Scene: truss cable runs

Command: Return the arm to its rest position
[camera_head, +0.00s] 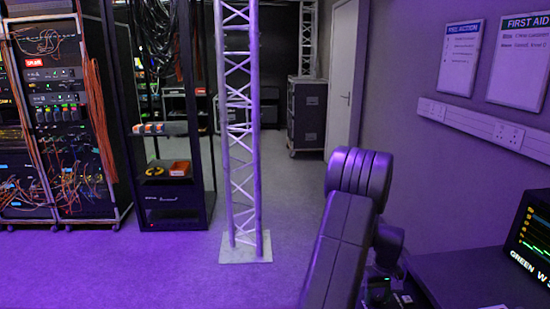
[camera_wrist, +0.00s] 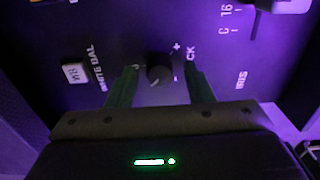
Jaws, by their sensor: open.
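My arm is in the head view, with its dark links rising at the lower right, bent at a thick joint. In the wrist view my gripper (camera_wrist: 160,88) is open, with two dark green fingers apart. A round black knob (camera_wrist: 160,70) shows between the fingers, on a dark panel (camera_wrist: 130,30) with printed white labels. I cannot tell whether the fingers touch the knob or the panel. My gripper's fingers are not clear in the head view.
A truss tower (camera_head: 240,130) on a flat base plate stands mid-room. Cable racks (camera_head: 60,110) and a black shelf frame (camera_head: 172,215) stand left. A dark desk (camera_head: 455,275) with a monitor (camera_head: 530,235) is at the right. The floor (camera_head: 180,265) at front left is clear.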

